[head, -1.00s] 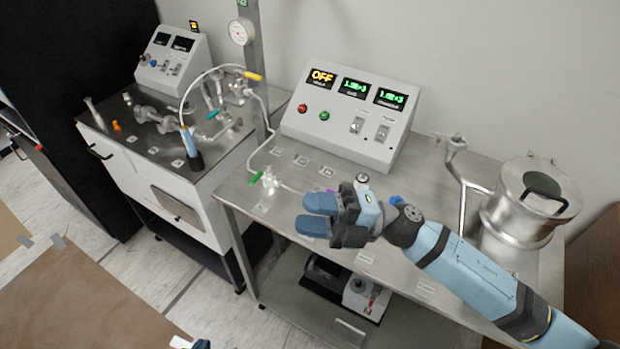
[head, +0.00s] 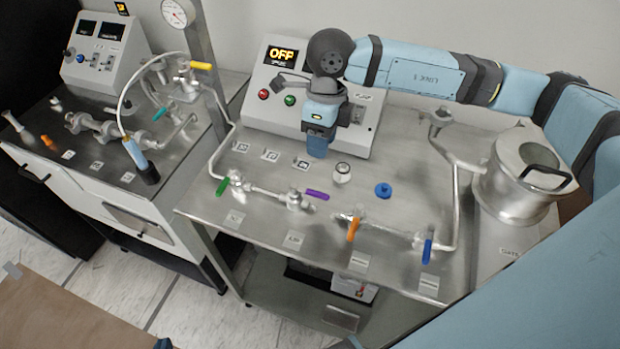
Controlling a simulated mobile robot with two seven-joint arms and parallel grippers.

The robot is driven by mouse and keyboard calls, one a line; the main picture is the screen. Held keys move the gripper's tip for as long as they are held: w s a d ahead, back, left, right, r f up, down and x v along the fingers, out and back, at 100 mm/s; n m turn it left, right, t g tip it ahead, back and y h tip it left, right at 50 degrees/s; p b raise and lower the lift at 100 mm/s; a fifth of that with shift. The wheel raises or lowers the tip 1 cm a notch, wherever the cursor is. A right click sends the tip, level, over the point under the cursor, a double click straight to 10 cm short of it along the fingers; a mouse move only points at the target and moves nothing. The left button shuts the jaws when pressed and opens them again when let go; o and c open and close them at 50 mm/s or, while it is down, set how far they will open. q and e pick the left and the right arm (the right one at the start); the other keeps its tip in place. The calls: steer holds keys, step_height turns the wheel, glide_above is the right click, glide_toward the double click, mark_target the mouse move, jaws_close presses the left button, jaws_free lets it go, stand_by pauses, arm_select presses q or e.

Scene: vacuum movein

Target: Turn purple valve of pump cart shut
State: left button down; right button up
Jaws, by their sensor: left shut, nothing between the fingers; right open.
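The purple valve handle (head: 317,194) is on a small metal valve at the right end of a short pipe on the pump cart's top (head: 400,175). The handle points right, roughly in line with that pipe. My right gripper (head: 318,148) points down in front of the control box, behind the purple handle and apart from it. It is open and empty, with its fingers seen overlapping. Only a small dark tip of my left gripper (head: 163,343) shows at the bottom edge; it is shut, and the rest is out of frame.
Green (head: 223,186), orange (head: 353,229) and blue (head: 427,252) valve handles stand close by on the cart. A blue knob (head: 383,190) and a small round gauge (head: 342,172) lie behind. The control box (head: 268,105) reads OFF. A metal pot (head: 520,185) stands at right.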

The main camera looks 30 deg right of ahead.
mark_target(316, 192)
steer(key=f, duration=0.3)
steer(key=s+a+f+p, duration=0.1)
steer(key=f, duration=0.6)
steer(key=shift+s+a+f, duration=0.35)
steer(key=shift+a+f, duration=0.05)
steer(key=shift+f+p, duration=0.3)
steer(key=shift+f, duration=0.3)
arm_select(q)
steer(key=shift+s+d+r, duration=0.1)
steer(key=shift+s+r, duration=0.4)
steer(key=shift+s, duration=0.1)
arm_select(e)
jaws_close()
